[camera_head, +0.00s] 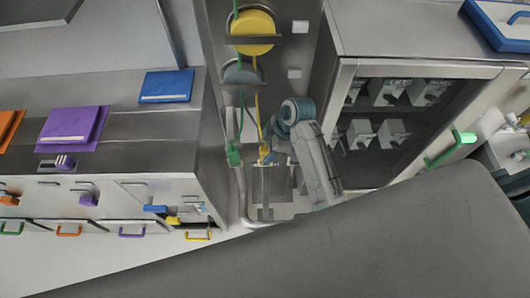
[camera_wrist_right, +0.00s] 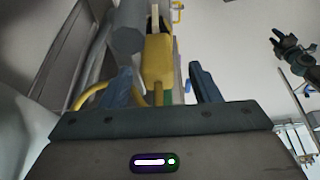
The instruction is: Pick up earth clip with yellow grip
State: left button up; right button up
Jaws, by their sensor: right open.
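The earth clip with the yellow grip (camera_head: 264,153) hangs at the end of a yellow cable, beside a green-grip clip (camera_head: 234,153). In the right wrist view the yellow grip (camera_wrist_right: 157,62) stands between and beyond the two blue fingers of my right gripper (camera_wrist_right: 163,88). The fingers are apart, with a gap on each side of the grip. In the head view my right gripper (camera_head: 271,143) is close to the yellow grip, partly hidden by its own arm. A dark gripper-like shape (camera_wrist_right: 290,50) at the right may be my left gripper; its jaws are unclear.
A yellow cable reel (camera_head: 254,33) and a grey reel (camera_head: 241,71) are above the clips. A drawer cabinet (camera_head: 130,182) stands left and an open-fronted cabinet (camera_head: 430,70) right. A large grey surface (camera_head: 340,250) fills the lower part of the view.

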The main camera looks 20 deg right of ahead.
jog(key=p+x, duration=0.1)
jog(key=x, duration=0.2)
jog(key=shift+w+a, duration=0.1)
jog(key=shift+w, duration=0.05)
jog(key=shift+a+f, duration=0.1)
jog(key=shift+f, duration=0.25)
jog(key=shift+c, duration=0.5)
grip_shut()
jog(key=shift+w, duration=0.1)
notch_tip(320, 180, up, 9)
jog(key=b, duration=0.3)
jog(key=shift+r, duration=0.5)
